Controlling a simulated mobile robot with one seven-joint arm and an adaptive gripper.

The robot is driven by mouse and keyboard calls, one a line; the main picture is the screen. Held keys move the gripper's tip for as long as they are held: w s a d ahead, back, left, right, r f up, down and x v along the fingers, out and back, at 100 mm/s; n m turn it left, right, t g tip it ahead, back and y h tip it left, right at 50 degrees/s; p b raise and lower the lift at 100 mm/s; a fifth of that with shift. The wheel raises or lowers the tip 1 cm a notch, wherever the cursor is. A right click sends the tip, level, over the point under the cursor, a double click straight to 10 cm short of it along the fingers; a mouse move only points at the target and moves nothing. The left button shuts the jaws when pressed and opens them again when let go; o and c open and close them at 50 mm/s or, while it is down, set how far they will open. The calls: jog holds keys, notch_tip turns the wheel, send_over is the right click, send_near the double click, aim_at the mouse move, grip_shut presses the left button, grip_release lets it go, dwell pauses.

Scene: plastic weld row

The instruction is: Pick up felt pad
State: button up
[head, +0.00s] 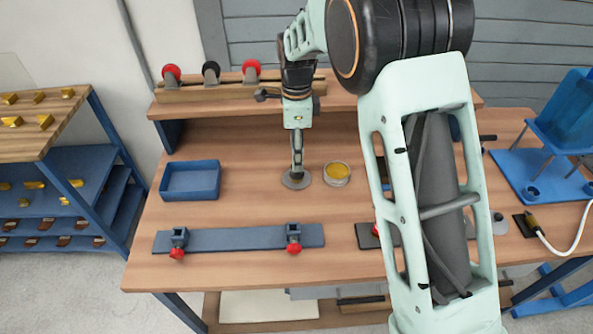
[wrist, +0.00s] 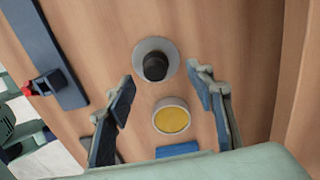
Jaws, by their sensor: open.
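A grey disc (head: 288,183) lies flat on the wooden bench; the wrist view shows a black round knob (wrist: 155,67) standing on the disc (wrist: 144,49). Beside it on the right is a round pale dish with a yellow top (head: 336,173), also in the wrist view (wrist: 172,119). I cannot tell for sure which of them is the felt pad. My gripper (head: 297,165) points down over the grey disc. In the wrist view my gripper (wrist: 161,75) is open and empty, its fingers apart on either side, with the knob just past the tips.
A blue tray (head: 190,193) stands to the left. A blue rail with red-knobbed clamps (head: 236,239) lies along the front; its end shows in the wrist view (wrist: 48,45). A rack with red and black knobs (head: 222,88) is behind. A blue fixture (head: 541,174) stands right.

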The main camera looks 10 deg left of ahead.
jog(key=shift+s+f, duration=0.2)
jog(key=shift+f, duration=1.35)
jog(key=shift+s+f, duration=0.15)
jog(key=shift+f, duration=1.4)
jog(key=shift+c, duration=0.6)
grip_shut()
jog(key=shift+r, duration=0.15)
